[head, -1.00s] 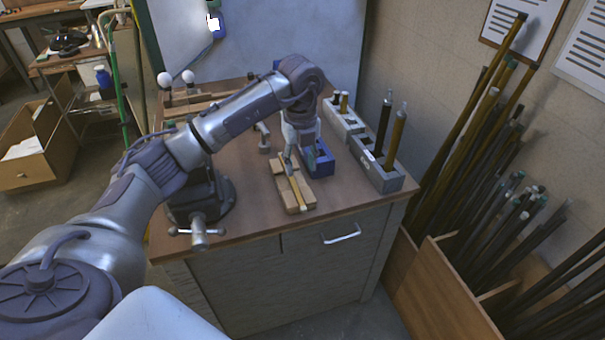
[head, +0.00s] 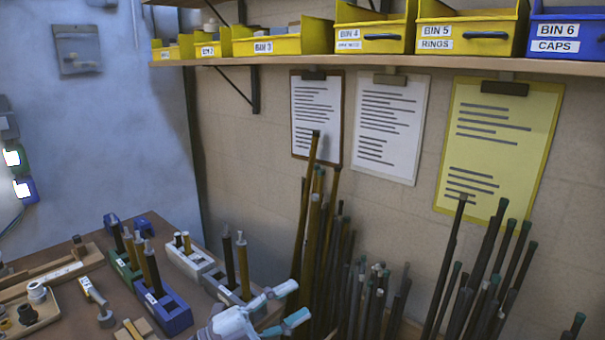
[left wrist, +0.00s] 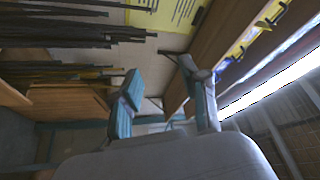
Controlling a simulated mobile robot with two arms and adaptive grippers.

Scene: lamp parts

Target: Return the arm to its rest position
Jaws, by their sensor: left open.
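My left gripper (head: 290,304) shows at the bottom middle of the head view, in front of the workbench's right end. Its two blue-tipped fingers are spread, with nothing between them. In the left wrist view the same open fingers (left wrist: 165,105) stand apart against the wall, shelf and rods. Most of my left arm is below the edge of the head view. My right gripper is in neither view.
The workbench (head: 95,258) holds a blue block (head: 172,318) and a grey block (head: 213,284) with upright rods. Long rods (head: 312,235) lean on the wall to the right. Above runs a shelf with yellow bins (head: 375,28) and one blue bin (head: 565,32).

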